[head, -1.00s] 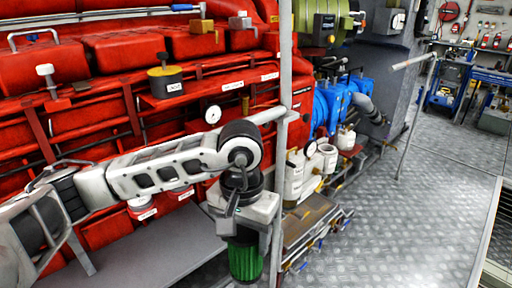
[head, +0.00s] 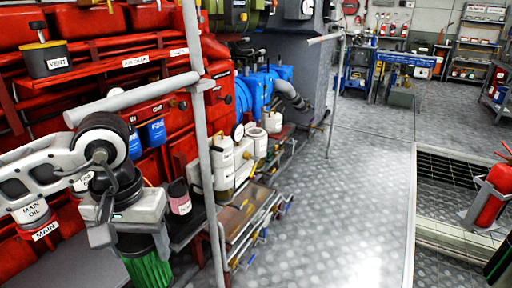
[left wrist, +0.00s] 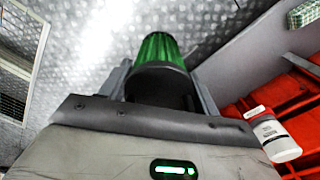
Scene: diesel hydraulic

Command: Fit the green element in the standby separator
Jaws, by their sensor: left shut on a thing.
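The green element (head: 148,268) is a ribbed green cylinder at the lower left of the head view, its lower end cut off by the picture edge. My left gripper (head: 135,222) is shut on its top and holds it hanging roughly upright, left of the grey post. In the left wrist view the green element (left wrist: 158,48) stands out between the fingers (left wrist: 160,85), with a dark collar at its near end. White housings (head: 222,165) stand right of the post. I cannot tell which part is the standby separator. My right gripper is not in view.
A grey post and handrail (head: 205,130) stand close beside my left gripper. The red engine (head: 100,95) fills the left, with blue filters (head: 155,132) and a pinkish cup (head: 179,197). Open tread-plate floor (head: 340,200) lies right, with a floor opening (head: 455,185) beyond.

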